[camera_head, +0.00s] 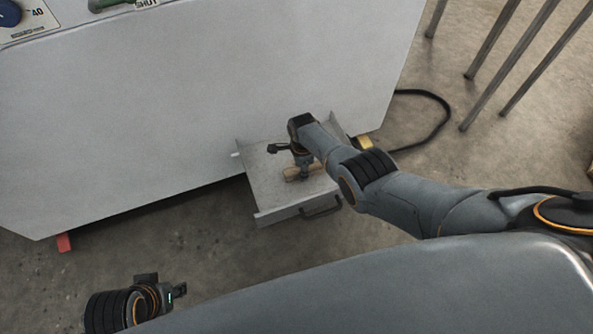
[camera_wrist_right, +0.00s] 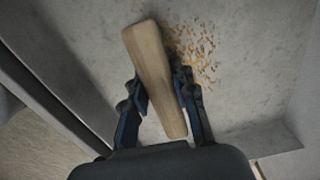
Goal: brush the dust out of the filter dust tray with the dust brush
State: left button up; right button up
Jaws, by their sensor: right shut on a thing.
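The filter dust tray (camera_head: 262,190) is a grey metal tray pulled out from the low front of the white cabinet, with a dark handle on its front. My right gripper (camera_head: 302,172) is over the tray, shut on the wooden dust brush (camera_head: 289,174). In the right wrist view the gripper (camera_wrist_right: 160,98) grips the brush's pale wooden body (camera_wrist_right: 150,65); its bristles cannot be made out. Orange-brown dust (camera_wrist_right: 195,50) lies in a patch on the tray floor beside the brush. My left gripper (camera_head: 180,292) is at the lower left, away from the tray, and its jaws are unclear.
The white cabinet (camera_head: 200,100) rises behind the tray, with a blue knob (camera_head: 10,14) at its top left. A black cable (camera_head: 440,105) curls on the floor to the right. Metal legs (camera_head: 490,70) stand at the upper right. The floor before the tray is clear.

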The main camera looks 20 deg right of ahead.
aim_at(314, 166)
jog(key=shift+d, duration=0.9)
pick_arm(q)
jog(key=shift+w+f, duration=0.3)
jog(key=shift+f, duration=0.1)
pick_arm(e)
jog(key=shift+d, duration=1.2)
